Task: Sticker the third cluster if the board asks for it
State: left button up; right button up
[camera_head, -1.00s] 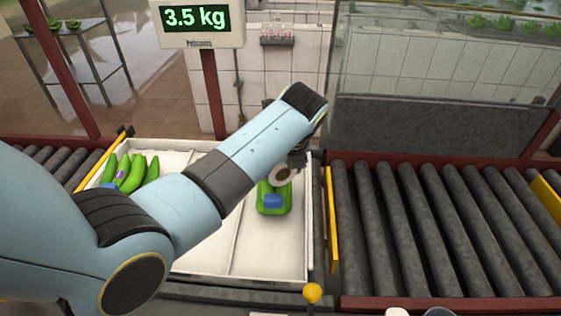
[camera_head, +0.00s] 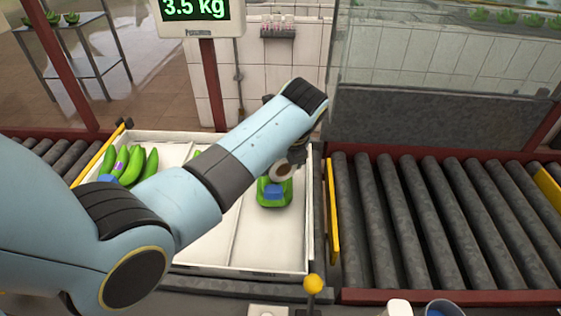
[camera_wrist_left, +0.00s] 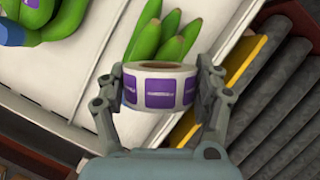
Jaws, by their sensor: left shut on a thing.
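The board (camera_head: 195,9) reads 3.5 kg. My left gripper (camera_head: 290,163) is shut on a roll of purple stickers on white backing (camera_wrist_left: 160,88), held upright between its fingers in the left wrist view. The roll is above the third cluster (camera_head: 266,197), green bananas with a blue piece, at the tray's right. Its green tips (camera_wrist_left: 178,40) show behind the roll in the left wrist view. The first cluster (camera_head: 134,166) lies at the left with a purple sticker on it. My left arm hides most of the middle cluster; only a green bit shows.
The white tray (camera_head: 250,266) sits between roller conveyors, with the right one (camera_head: 430,220) empty. A yellow bar (camera_head: 332,212) and a yellow ball knob (camera_head: 313,284) stand near the tray's right side. A grey cup (camera_head: 441,308) is at the bottom edge.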

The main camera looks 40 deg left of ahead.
pick_arm(q)
jog(key=shift+s+f, duration=0.1)
dwell(0.7)
jog(key=shift+f+p, duration=0.15)
jog(key=shift+p, duration=0.35)
dwell(1.1)
dwell(0.6)
notch_tip(320, 180, up, 3)
jog(key=shift+r+p, duration=0.1)
jog(key=shift+p, duration=0.8)
notch_tip(320, 180, up, 4)
jog(key=shift+r, duration=1.05)
